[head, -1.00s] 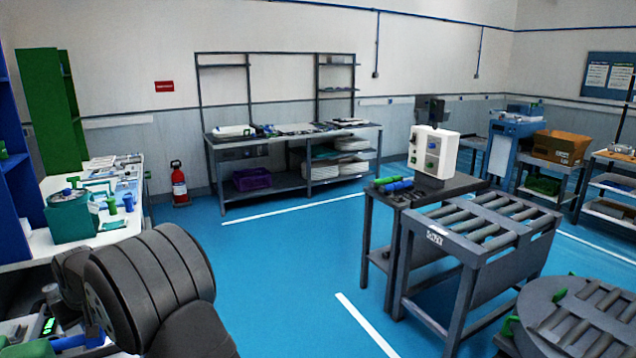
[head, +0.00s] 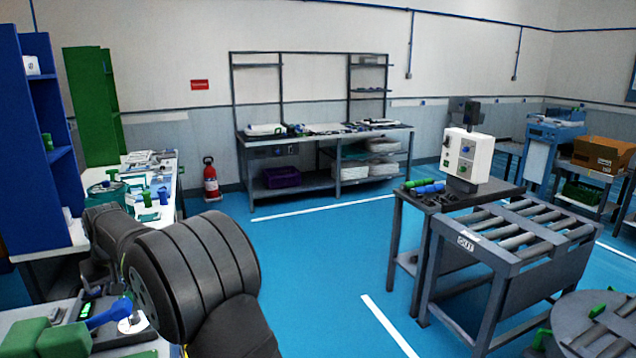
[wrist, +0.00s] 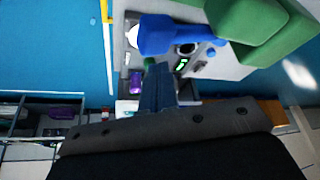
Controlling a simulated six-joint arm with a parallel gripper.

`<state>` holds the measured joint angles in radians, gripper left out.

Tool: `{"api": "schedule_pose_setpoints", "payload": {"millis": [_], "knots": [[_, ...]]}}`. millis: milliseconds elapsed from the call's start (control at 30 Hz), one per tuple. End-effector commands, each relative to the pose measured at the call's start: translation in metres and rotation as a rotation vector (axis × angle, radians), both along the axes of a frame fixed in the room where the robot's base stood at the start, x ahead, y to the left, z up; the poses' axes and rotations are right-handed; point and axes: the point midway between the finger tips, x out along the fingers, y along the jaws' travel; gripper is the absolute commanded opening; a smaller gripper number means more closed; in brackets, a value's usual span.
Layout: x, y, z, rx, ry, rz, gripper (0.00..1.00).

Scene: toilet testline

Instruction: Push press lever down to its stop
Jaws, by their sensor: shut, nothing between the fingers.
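A blue lever-like part (head: 108,314), probably the press lever, shows at the lower left of the head view, beside a green block (head: 62,340). In the wrist view the blue part (wrist: 165,35) lies at the top, next to the green block (wrist: 265,30). My gripper (wrist: 157,85) shows as a narrow dark-blue shape in the middle of the wrist view, shut and empty. It appears close below the blue part in the picture; I cannot tell whether they touch. In the head view my arm hides part of this area, and the gripper is not clearly visible.
A small device with a green-lit display (head: 86,311) stands by the blue part. A white bench (head: 165,215) with several small parts is behind my arm, beside a blue shelf unit (head: 45,130). The blue floor (head: 310,270) to the right is clear up to the roller table (head: 500,250).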

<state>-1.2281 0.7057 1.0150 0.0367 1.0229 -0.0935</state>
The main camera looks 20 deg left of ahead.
Motion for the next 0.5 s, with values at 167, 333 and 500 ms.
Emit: {"api": "schedule_pose_setpoints", "payload": {"millis": [167,333,500], "knots": [[0.0,0.001,0.019,0.002,-0.001,0.0,0.0],[0.0,0.0,0.036,0.002,-0.001,0.0,0.0],[0.0,0.0,0.051,0.002,-0.001,0.0,0.0]]}}
